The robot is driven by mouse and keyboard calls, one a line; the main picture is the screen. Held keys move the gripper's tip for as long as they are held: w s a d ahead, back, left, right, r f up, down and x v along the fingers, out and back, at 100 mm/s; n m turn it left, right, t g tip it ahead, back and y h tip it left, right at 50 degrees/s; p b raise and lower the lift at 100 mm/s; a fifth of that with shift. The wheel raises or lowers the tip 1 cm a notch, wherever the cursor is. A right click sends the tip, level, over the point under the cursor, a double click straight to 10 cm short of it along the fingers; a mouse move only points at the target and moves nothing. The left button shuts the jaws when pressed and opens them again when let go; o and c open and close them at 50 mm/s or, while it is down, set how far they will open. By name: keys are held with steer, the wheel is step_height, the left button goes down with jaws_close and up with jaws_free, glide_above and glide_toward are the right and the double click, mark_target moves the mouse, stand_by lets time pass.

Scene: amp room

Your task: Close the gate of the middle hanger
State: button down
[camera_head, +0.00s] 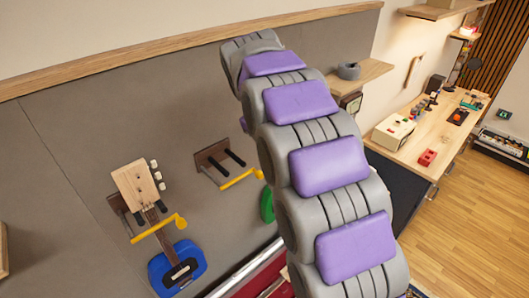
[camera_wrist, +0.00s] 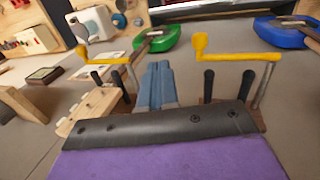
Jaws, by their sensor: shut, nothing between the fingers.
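The middle hanger (camera_head: 212,160) is on the grey wall panel and holds no guitar. Its two dark prongs stick out, and its yellow gate (camera_head: 240,179) stretches across in front of their tips; whether it is fully closed I cannot tell. In the wrist view, this hanger's prongs (camera_wrist: 208,86) and its yellow gate (camera_wrist: 235,57) are right of centre, the gate on a grey post with its knob to the left. My gripper (camera_wrist: 158,68) has its blue-grey fingers together and empty, left of those prongs and apart from the gate. The head view hides it behind my arm.
The left hanger holds a blue guitar (camera_head: 177,266) behind its yellow gate (camera_head: 158,229). A green guitar (camera_wrist: 160,38) hangs beside the middle hanger, its wooden headstock (camera_wrist: 88,112) near my fingers. A wooden shelf (camera_head: 362,75) and a workbench (camera_head: 430,140) are at the right.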

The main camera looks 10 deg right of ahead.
step_height(320, 180, up, 6)
steer(key=shift+w+d+r+b, duration=0.15)
steer(key=shift+w+d+b, duration=0.15)
steer(key=shift+d, duration=0.05)
stand_by(0.4)
steer(key=s+d+f+m+g+y+b, duration=0.1)
steer(key=s+f+m+b, duration=0.2)
steer(key=s+f+b, duration=0.8)
steer(key=s+d+f+m+g+y+b, duration=0.1)
steer(key=s+f+b, duration=1)
steer(key=s+f, duration=1.6)
steer(key=s+d+m+g, duration=0.1)
steer(key=s+m, duration=0.1)
steer(key=s, duration=0.2)
steer(key=shift+s+d+f+m+g+y, duration=0.2)
steer(key=shift+s+m+g+y, duration=0.1)
steer(key=shift+s+m, duration=0.1)
steer(key=c, duration=1.8)
jaws_free()
